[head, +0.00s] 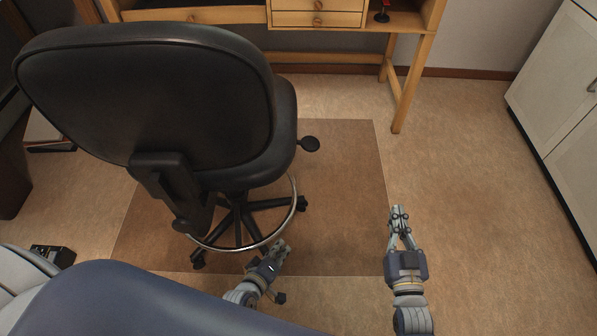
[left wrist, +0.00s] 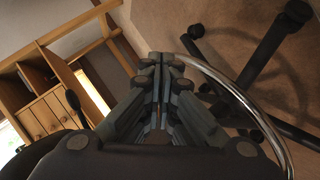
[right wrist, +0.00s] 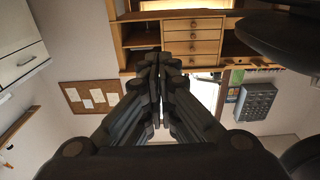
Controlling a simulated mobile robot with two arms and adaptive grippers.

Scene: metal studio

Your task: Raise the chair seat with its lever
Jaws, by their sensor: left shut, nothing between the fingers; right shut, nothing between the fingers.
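The black office chair (head: 150,100) stands with its backrest toward me, on the left of the head view. Its seat (head: 285,125) shows past the backrest. A black paddle, which looks like the lever (head: 309,144), sticks out from under the seat's right side. My left gripper (head: 279,246) is shut and empty, low at the front of the chair's foot ring (head: 297,205). In the left wrist view the ring (left wrist: 235,90) passes close beside its fingers; I cannot tell if they touch. My right gripper (head: 399,211) is shut and empty, right of the chair and well apart from the lever.
A wooden desk (head: 345,20) with drawers stands behind the chair. White cabinets (head: 565,90) are on the right. The chair's wheeled base rests on a brown mat (head: 345,220). The floor between the mat and the cabinets is clear.

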